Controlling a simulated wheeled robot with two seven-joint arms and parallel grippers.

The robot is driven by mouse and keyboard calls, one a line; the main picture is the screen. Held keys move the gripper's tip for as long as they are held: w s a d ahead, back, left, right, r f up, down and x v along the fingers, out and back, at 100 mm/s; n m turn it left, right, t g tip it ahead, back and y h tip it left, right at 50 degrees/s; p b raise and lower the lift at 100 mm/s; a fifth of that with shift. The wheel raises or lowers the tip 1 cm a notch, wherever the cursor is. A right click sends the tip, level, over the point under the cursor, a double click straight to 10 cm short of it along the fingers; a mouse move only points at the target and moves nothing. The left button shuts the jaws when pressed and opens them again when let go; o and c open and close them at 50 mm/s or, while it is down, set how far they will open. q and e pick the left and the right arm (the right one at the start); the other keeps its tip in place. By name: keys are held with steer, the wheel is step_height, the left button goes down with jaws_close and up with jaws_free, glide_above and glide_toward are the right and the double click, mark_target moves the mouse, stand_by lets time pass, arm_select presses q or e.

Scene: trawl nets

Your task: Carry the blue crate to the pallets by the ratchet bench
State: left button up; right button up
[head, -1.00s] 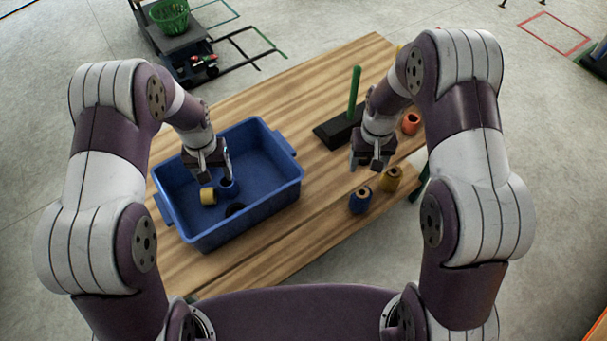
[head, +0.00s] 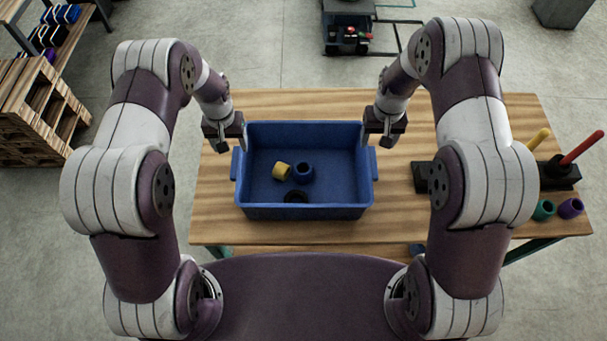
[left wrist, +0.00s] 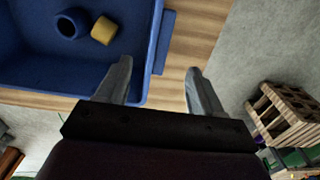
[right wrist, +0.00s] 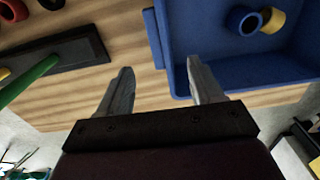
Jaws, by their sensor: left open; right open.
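The blue crate (head: 304,212) stands on the wooden bench, square in front of me, with a handle tab on each short side. Neither holds anything.
The bench top (head: 300,104) is clear behind the crate. On the right stand dark peg bases with a yellow peg (head: 538,138) and a red peg (head: 582,148), beside green and purple rings. Stacked pallets (head: 38,108) stand at the far left. A dark cart (head: 347,30) is beyond the bench.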

mark_target(237, 161)
arm_select(q)
steer(key=f, duration=1.1)
steer(key=shift+w+d+f, duration=0.15)
steer(key=shift+d+f, duration=0.05)
steer(key=shift+f, duration=0.2)
arm_select(e)
step_height(237, 161, down, 12)
steer(key=shift+w+d+r, duration=0.1)
steer(key=shift+d, duration=0.05)
arm_select(q)
jaws_close()
arm_select(e)
jaws_close()
arm_select(q)
steer(key=shift+r, duration=0.1)
arm_select(e)
steer(key=shift+r, duration=0.1)
